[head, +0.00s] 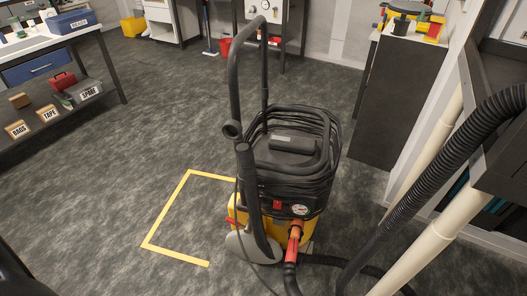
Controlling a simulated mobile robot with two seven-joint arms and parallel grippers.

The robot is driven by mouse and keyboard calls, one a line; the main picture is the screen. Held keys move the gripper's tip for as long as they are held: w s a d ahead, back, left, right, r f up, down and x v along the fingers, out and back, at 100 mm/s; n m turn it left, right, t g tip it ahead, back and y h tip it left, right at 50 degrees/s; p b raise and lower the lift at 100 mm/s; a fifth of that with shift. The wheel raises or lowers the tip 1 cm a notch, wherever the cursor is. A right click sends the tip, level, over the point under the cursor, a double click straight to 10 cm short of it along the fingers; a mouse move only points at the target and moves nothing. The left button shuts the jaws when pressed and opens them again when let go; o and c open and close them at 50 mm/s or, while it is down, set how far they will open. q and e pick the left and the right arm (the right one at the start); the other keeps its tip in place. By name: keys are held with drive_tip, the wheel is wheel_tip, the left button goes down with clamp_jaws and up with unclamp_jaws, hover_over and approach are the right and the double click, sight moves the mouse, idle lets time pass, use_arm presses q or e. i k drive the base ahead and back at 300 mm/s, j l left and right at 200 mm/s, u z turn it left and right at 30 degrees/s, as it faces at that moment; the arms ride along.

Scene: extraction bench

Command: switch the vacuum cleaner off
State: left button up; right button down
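The vacuum cleaner (290,165) stands upright on the floor right of the picture's middle, with a black top and a yellow lower body. A black cord is wound around its top. A small red switch (277,205) shows on its front, beside a round white gauge (300,210). I cannot tell the switch's position at this size. An orange hose connector (294,242) sits below the gauge, with a black hose running down from it. A tall dark tube rises at its left side. Neither of my grippers is in view.
Yellow floor tape (165,225) marks a corner left of the vacuum cleaner. A thick black ribbed hose (430,170) and pale pipes (440,235) stand at right. A dark cabinet (385,105) is behind. A workbench (75,95) is at left. The floor between is clear.

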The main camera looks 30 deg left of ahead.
sight(278, 205)
drive_tip(key=i+j+u, duration=0.1)
drive_tip(key=j, duration=0.3)
drive_tip(key=i+j, duration=0.1)
drive_tip(key=j, duration=0.35)
drive_tip(key=i+j+u, duration=0.15)
drive_tip(key=j, duration=0.25)
drive_tip(key=i+j+u, duration=0.1)
drive_tip(key=j, duration=0.3)
drive_tip(key=z, duration=0.9)
drive_tip(key=u, duration=0.9)
drive_tip(key=z, duration=0.85)
